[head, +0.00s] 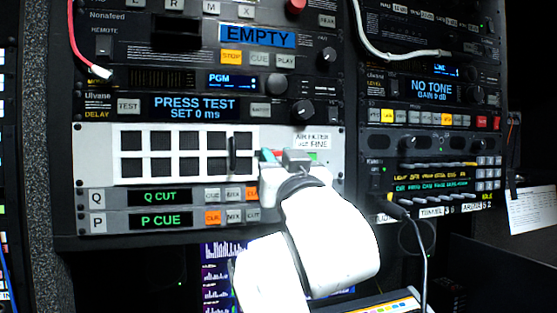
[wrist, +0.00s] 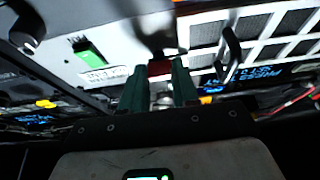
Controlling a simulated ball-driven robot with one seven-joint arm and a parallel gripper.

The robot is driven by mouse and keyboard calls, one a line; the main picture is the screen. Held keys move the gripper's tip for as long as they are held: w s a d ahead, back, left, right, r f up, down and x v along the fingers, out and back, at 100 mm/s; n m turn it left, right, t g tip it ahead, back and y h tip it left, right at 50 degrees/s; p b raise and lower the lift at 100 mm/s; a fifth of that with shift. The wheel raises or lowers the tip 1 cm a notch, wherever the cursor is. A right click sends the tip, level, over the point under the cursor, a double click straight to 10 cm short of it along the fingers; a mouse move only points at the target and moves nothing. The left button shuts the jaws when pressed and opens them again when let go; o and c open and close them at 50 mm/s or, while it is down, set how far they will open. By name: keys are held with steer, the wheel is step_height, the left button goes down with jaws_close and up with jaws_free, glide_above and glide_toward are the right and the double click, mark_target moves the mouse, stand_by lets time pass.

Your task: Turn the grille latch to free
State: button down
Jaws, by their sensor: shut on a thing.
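The white grille (head: 146,134) with dark openings sits in the left rack, with a black upright handle (head: 232,155) on its right side. It also shows in the wrist view (wrist: 205,62), with the handle (wrist: 232,48). My gripper (head: 272,157) is at the panel just right of the grille. In the wrist view its green fingers (wrist: 159,85) are shut on the small latch (wrist: 159,68), which shows dark red between the fingertips. The fingers and wrist hide most of the latch. Its exact turn angle cannot be told.
A white label (head: 312,140) reading "AIR FILTER FINE" and a green strip (wrist: 88,50) sit beside the latch. Below are the Q CUT (head: 160,196) and P CUE (head: 160,220) units. A cable (head: 422,250) hangs at the right.

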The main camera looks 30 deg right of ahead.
steer(key=shift+a+m+b, duration=0.1)
steer(key=shift+m+b, duration=0.2)
steer(key=shift+m, duration=0.2)
steer(key=shift+w+a+r+m+g+h+b, duration=0.15)
steer(key=shift+m+g+h+b, duration=0.9)
steer(key=shift+m, duration=2.5)
steer(key=shift+s+a+r+m+g+h+b, duration=0.1)
steer(key=shift+m+g+h+b, duration=0.95)
steer(key=shift+m, duration=2.55)
steer(key=shift+w+a+r+m+g+h+b, duration=0.15)
steer(key=shift+m+g+h+b, duration=0.35)
steer(key=shift+m+g, duration=2.1)
steer(key=shift+s+d+m+t, duration=0.1)
steer(key=shift+m+t, duration=0.8)
steer(key=shift+m, duration=0.25)
steer(key=c, duration=0.8)
jaws_free()
steer(key=shift+c, duration=0.2)
